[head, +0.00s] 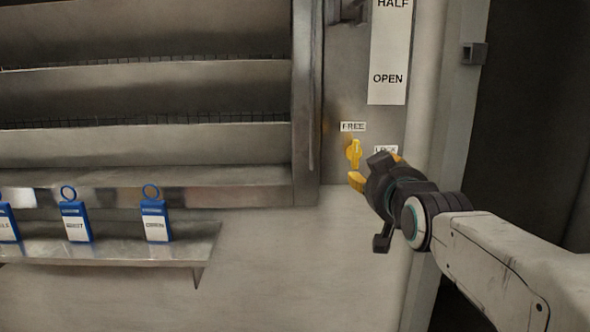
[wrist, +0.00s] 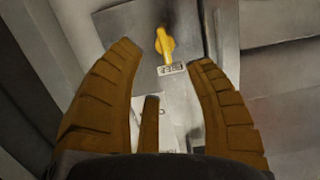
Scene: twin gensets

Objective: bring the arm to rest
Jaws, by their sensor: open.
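My gripper (head: 375,174) is in front of the grey panel, just below and right of a small yellow knob (head: 354,152). In the wrist view my gripper (wrist: 168,65) is open, with its two ribbed yellow fingers spread and nothing between the tips. The yellow knob (wrist: 164,45) shows beyond the fingertips, apart from them. A "FREE" label (head: 353,127) sits above the knob in the head view. A second label (head: 385,149) is partly hidden by my gripper. My arm reaches in from the lower right.
A steel shelf (head: 110,252) at the lower left bears several blue tags, one of them a right-hand tag (head: 155,220). Large louvres (head: 150,90) fill the upper left. A white "HALF/OPEN" plate (head: 388,50) is above. A dark opening lies at the right.

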